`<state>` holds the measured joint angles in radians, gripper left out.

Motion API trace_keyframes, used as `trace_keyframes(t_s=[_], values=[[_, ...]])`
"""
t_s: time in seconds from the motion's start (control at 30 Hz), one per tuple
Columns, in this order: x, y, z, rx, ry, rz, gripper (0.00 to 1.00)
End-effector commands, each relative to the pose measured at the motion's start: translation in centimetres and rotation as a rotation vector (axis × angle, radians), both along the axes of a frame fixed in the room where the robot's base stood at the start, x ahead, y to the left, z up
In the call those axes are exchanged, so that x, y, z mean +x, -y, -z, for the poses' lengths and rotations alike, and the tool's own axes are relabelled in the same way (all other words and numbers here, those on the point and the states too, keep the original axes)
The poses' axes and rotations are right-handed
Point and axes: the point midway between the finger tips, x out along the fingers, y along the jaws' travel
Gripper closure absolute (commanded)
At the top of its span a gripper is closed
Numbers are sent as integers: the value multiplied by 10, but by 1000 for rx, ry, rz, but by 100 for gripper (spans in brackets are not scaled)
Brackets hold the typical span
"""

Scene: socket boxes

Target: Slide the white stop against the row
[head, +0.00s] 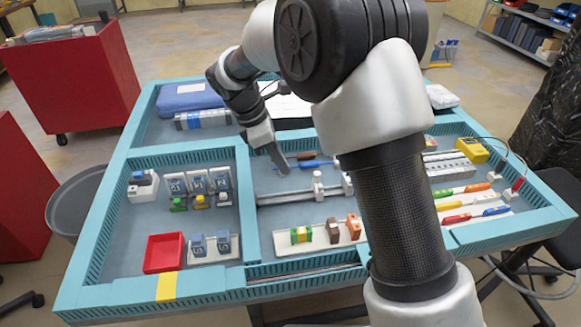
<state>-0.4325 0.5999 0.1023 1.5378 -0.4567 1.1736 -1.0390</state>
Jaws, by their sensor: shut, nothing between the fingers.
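A white stop (318,186) stands upright on a grey metal rail (280,197) in the middle compartment. Another white piece (347,183) is on the rail to its right, beside my arm and partly hidden by it. A gap shows between the two. Whatever is farther right along the rail is hidden behind my arm, so I cannot tell which row the stop belongs to. My gripper (283,168) is shut and empty, above and to the left of the stop, apart from it.
A blue-handled screwdriver (312,164) lies behind the rail. Green, brown and orange blocks (302,235) sit on a white strip in front. The left compartment holds several grey-blue modules (197,181) and a red tray (164,252). Teal walls (243,190) divide the compartments.

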Motion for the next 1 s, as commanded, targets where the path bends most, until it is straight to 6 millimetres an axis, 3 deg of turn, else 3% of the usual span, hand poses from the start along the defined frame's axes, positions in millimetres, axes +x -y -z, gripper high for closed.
trace_keyframes(t_s=[0.4,0.63,1.0], values=[[5,33,82,-1,-3,3,100],[12,63,81,1,1,5,100],[14,71,80,1,1,3,100]])
